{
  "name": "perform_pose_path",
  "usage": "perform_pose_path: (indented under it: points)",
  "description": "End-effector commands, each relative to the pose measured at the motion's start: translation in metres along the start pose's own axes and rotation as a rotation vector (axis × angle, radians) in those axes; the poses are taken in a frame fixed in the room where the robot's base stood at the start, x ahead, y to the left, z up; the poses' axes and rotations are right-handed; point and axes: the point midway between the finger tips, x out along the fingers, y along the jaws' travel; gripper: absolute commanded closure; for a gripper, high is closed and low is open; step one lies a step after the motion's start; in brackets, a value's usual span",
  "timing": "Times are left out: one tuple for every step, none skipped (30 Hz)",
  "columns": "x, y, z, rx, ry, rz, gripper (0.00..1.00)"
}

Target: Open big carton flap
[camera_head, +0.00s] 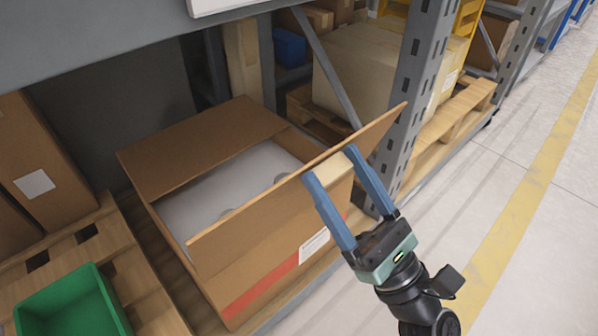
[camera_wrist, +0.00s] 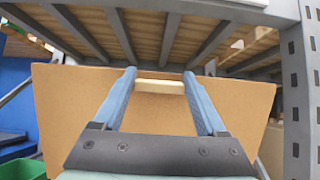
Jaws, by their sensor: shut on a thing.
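The big brown carton (camera_head: 262,264) stands on a pallet on the lower rack level, with a red stripe and white label on its near side. Its far flap (camera_head: 195,148) is raised, and the top shows pale grey contents (camera_head: 225,190). The near flap (camera_head: 262,208) stands tilted up along the near edge; it fills much of the wrist view (camera_wrist: 60,112). My gripper (camera_head: 332,166) is at this flap's outer side, toward its right end. Its blue fingers are shut on a cream block (camera_wrist: 160,87), which is against or very near the flap; contact is unclear.
A green bin (camera_head: 75,305) sits at lower left beside brown boxes (camera_head: 35,165). A grey rack upright (camera_head: 408,95) stands close right of the flap. A shelf (camera_wrist: 170,35) hangs above. The aisle floor (camera_head: 530,190) at right is clear.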

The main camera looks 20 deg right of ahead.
Motion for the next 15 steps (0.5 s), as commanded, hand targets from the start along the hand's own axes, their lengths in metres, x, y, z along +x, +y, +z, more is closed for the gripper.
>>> perform_pose_path:
  points:
    - [-0.013,-0.001,-0.014,0.006,-0.01,-0.001,1.0]
    - [-0.016,-0.002,-0.013,0.006,-0.028,0.0,1.0]
    - [-0.019,-0.003,-0.013,0.006,-0.048,0.001,1.0]
    - [-0.022,-0.004,-0.012,0.007,-0.063,0.001,1.0]
    - [-0.024,-0.005,-0.011,0.007,-0.076,0.001,1.0]
    - [-0.027,-0.005,-0.011,0.007,-0.092,0.001,1.0]
    - [-0.029,-0.006,-0.01,0.007,-0.103,0.002,1.0]
    - [-0.03,-0.006,-0.009,0.008,-0.113,0.002,1.0]
    - [-0.032,-0.006,-0.009,0.009,-0.124,0.003,1.0]
    - [-0.033,-0.007,-0.008,0.01,-0.132,0.003,1.0]
    - [-0.034,-0.007,-0.008,0.01,-0.14,0.004,1.0]
    - [-0.035,-0.007,-0.007,0.011,-0.147,0.004,1.0]
    - [-0.035,-0.007,-0.007,0.011,-0.151,0.004,1.0]
    - [-0.036,-0.007,-0.007,0.011,-0.155,0.004,1.0]
    - [-0.036,-0.007,-0.006,0.012,-0.159,0.004,1.0]
